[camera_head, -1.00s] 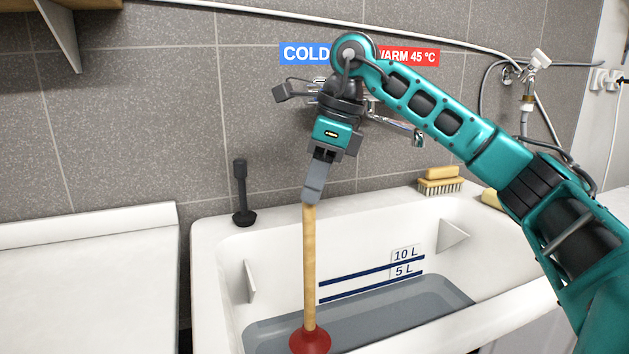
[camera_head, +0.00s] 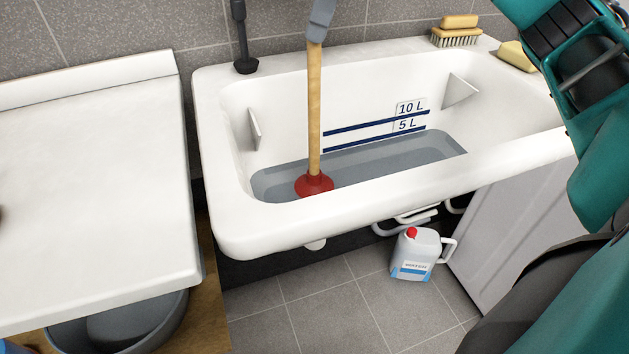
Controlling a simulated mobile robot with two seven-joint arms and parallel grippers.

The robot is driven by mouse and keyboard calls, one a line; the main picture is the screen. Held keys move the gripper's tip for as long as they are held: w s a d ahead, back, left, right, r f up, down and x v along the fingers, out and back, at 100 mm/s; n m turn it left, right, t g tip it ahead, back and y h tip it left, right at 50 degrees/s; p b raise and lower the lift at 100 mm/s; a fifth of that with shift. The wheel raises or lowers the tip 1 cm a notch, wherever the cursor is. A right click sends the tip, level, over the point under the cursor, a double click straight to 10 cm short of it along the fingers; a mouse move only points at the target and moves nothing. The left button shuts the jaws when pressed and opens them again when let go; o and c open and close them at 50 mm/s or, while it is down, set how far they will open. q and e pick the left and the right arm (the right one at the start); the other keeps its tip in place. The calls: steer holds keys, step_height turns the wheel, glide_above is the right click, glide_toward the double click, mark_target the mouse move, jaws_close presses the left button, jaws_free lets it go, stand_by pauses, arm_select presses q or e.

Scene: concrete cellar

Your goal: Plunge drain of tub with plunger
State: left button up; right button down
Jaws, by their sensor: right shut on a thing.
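The plunger (camera_head: 314,120) has a pale wooden handle and a red cup (camera_head: 314,186). It stands nearly upright in the left part of the white tub (camera_head: 260,232). My right gripper (camera_head: 319,28) is shut on the top of the handle; only its finger ends show at the top edge. The cup is at the grey water (camera_head: 400,158) in the tub. The drain is not visible; whether the cup covers it I cannot tell. My left gripper is not in view.
A brush (camera_head: 456,38) and a yellow sponge (camera_head: 517,56) lie on the back right rim. A black upright tool (camera_head: 241,40) stands on the back left rim. A white counter (camera_head: 100,190) is at left. A canister (camera_head: 417,254) stands on the floor.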

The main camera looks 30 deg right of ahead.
steer(key=shift+f, duration=0.15)
stand_by(0.3)
steer(key=shift+f+b, duration=0.3)
steer(key=shift+f, duration=0.1)
steer(key=shift+r, duration=0.1)
steer(key=shift+r, duration=0.1)
steer(key=shift+r+p, duration=0.55)
steer(key=shift+p, duration=0.3)
steer(key=shift+f, duration=0.2)
